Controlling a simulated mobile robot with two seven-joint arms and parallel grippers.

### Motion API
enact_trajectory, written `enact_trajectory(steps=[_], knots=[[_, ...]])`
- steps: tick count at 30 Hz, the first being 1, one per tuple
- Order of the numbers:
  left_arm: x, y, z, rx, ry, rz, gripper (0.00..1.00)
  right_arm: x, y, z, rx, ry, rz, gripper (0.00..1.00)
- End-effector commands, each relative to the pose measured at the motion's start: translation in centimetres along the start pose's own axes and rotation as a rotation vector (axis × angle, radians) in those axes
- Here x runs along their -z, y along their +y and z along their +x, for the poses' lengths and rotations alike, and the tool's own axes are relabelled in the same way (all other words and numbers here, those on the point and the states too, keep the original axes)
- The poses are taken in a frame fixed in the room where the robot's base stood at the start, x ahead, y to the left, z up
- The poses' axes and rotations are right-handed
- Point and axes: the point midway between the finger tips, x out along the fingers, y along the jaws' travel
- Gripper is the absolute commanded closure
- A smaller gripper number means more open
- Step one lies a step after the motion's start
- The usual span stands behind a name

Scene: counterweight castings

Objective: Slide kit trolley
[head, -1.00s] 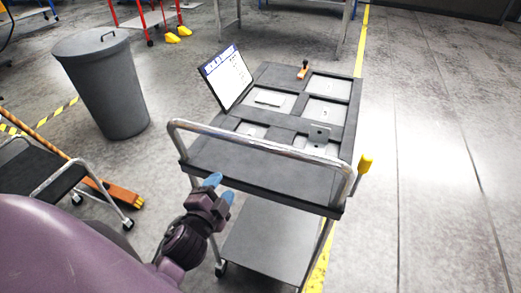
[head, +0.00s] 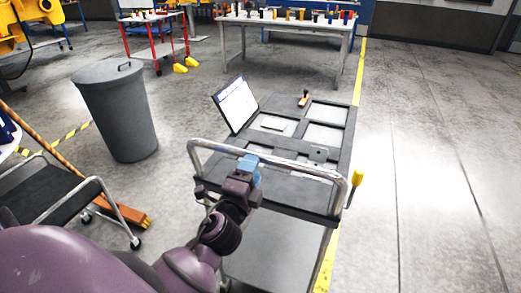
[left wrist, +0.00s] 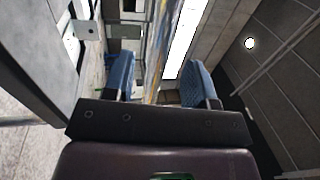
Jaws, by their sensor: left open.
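The kit trolley (head: 290,191) stands in the middle of the head view, with a dark top tray, a lower shelf and a chrome push handle (head: 300,166) on the side nearest me. My left gripper (head: 250,165) is at the left part of this handle, with its blue fingers open. In the left wrist view the fingers (left wrist: 158,80) stand apart, with a shiny bar, apparently the handle, running between them. I cannot tell whether either finger touches it. My right gripper is out of view.
The tray has light recesses, a tilted sheet board (head: 236,104) and a yellow-tipped lever (head: 357,179) at the right. A grey bin (head: 117,112), a broom (head: 130,213) and a black cart (head: 60,190) stand left. A workbench (head: 285,22) is behind. Floor at right is clear.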

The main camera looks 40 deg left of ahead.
Motion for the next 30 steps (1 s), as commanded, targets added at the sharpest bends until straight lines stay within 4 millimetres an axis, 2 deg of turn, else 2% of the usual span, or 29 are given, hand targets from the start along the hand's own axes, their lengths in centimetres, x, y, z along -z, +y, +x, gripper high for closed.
enact_trajectory(steps=[4, 12, 19, 25, 30], knots=[[0.0, -0.3, 2.6, 0.003, 0.002, 0.001, 0.48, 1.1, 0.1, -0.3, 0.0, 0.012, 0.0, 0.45], [0.0, -0.1, 5.7, 0.001, 0.0, 0.001, 0.48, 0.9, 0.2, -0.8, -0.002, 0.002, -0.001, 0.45], [0.0, 0.0, 6.4, 0.0, -0.001, 0.0, 0.48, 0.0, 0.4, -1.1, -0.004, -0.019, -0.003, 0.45], [0.0, 0.0, 6.4, 0.0, -0.001, 0.0, 0.48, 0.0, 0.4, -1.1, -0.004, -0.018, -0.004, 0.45], [0.0, 0.0, 6.4, 0.0, 0.0, -0.001, 0.74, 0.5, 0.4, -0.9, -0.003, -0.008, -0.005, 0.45]])
